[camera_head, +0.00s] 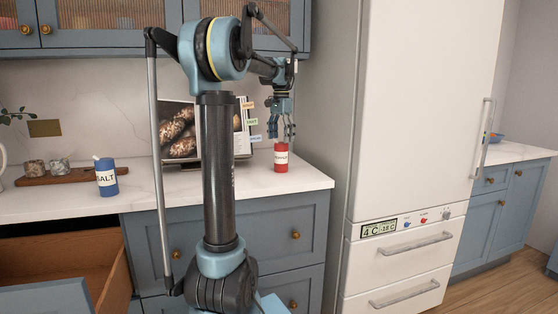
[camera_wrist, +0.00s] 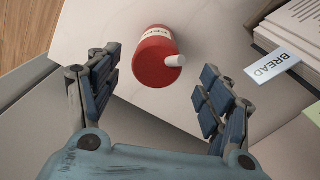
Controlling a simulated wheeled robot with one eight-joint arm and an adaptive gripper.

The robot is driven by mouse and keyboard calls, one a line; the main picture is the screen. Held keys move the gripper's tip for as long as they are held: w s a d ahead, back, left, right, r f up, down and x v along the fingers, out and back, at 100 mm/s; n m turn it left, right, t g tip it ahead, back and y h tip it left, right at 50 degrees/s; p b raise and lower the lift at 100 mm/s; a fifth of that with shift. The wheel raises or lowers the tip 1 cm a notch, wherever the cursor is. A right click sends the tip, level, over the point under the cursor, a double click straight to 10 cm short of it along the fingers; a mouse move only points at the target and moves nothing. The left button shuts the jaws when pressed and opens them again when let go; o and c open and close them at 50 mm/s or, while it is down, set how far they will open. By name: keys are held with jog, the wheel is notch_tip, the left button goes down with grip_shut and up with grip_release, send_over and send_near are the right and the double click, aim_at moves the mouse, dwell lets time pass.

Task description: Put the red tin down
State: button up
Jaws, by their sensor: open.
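The red tin (camera_head: 281,157) with a pale label stands upright on the white counter (camera_head: 262,190), near its right end beside the fridge. My gripper (camera_head: 281,133) is just above it, pointing down, with its fingers spread. In the wrist view the red tin (camera_wrist: 157,62) shows from above, with a white peg-like piece at its top edge. It lies between and ahead of the open fingers (camera_wrist: 158,88), and neither finger touches it.
An open book (camera_head: 180,130) with coloured tabs stands left of the tin. The tall white fridge (camera_head: 410,110) rises close on the right. A blue salt tin (camera_head: 107,178) and a wooden board (camera_head: 60,174) are further left. A drawer (camera_head: 60,265) below hangs open.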

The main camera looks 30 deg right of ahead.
aim_at(281, 156)
jog(key=shift+s+f, duration=0.15)
jog(key=shift+f, duration=4.4)
jog(key=c, duration=1.4)
notch_tip(281, 156, up, 10)
jog(key=shift+r, duration=0.1)
